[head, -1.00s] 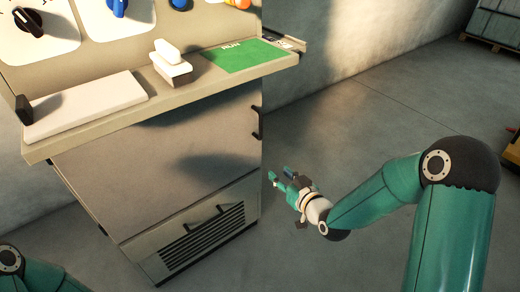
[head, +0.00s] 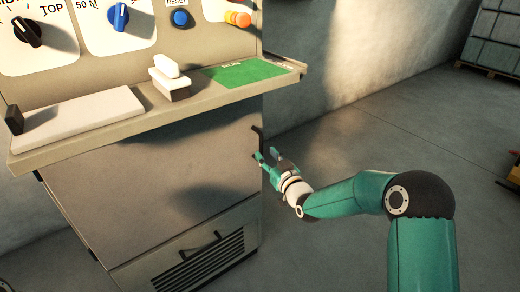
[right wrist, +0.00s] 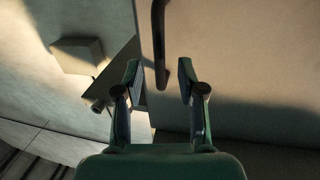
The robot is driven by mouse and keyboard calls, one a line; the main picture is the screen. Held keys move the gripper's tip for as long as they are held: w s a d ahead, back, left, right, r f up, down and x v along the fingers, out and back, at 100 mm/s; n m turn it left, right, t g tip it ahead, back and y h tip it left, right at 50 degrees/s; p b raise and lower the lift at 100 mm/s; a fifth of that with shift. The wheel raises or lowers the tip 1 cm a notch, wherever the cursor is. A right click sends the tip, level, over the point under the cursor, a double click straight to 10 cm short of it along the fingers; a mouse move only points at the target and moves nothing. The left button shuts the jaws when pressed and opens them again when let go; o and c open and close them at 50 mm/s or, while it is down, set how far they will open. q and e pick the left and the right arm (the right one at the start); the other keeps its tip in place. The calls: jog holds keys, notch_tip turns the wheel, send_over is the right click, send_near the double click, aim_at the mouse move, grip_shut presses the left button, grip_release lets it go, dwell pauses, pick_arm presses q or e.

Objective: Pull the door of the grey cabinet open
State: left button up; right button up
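The grey cabinet's door (head: 150,180) is the flat panel under the shelf in the head view, and it looks shut. Its dark bar handle (head: 258,140) stands upright at the door's right edge; it also shows in the right wrist view (right wrist: 158,45). My right gripper (head: 267,155) is just at the handle's lower part. In the right wrist view my right gripper (right wrist: 159,75) is open, with the handle's lower end between or just beyond its fingertips. I cannot tell whether they touch. My left gripper is out of view.
A shelf (head: 140,125) juts out above the door, carrying a white block (head: 170,80) and a green panel (head: 235,75). A vented lower panel (head: 200,260) with its own handle is below.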

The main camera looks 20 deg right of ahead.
aim_at(262, 149)
jog(key=shift+w+a, duration=0.2)
jog(key=shift+w, duration=1)
jog(key=shift+w+a, duration=0.2)
jog(key=shift+w, duration=0.95)
grip_shut()
